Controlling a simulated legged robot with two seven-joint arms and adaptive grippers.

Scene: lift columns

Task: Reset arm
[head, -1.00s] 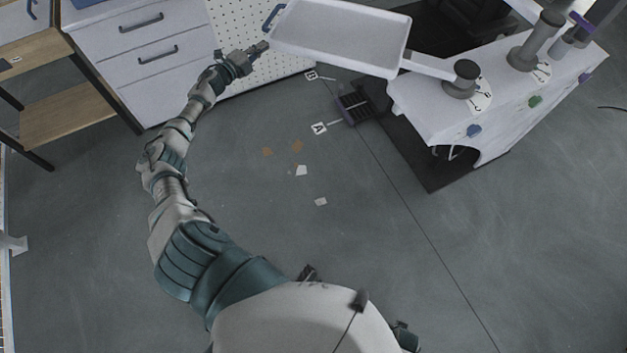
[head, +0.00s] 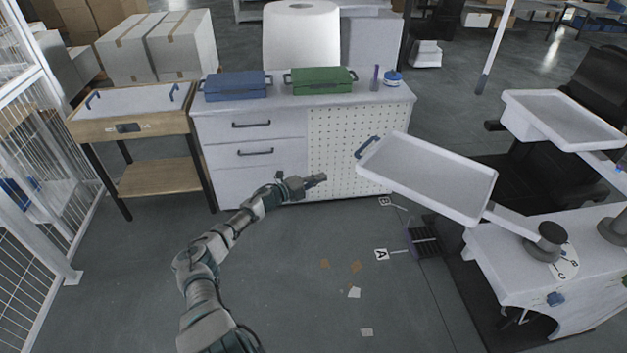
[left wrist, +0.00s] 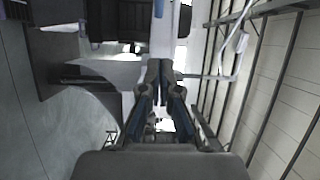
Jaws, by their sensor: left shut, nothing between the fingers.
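My left arm reaches forward in the head view, and its gripper (head: 318,180) is shut and empty. It is in front of the white pegboard panel (head: 345,150) of the cabinet, to the left of a white tray (head: 430,180) on a swivel arm. In the left wrist view the two fingers of the left gripper (left wrist: 160,66) meet together with nothing between them. My right arm and its gripper are out of view.
A blue case (head: 237,86) and a green case (head: 320,80) lie on the cabinet top. A wooden cart (head: 130,125) stands to the left, beside a white wire fence (head: 45,200). A second tray (head: 562,118) is at the right. Open floor with scraps lies in front.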

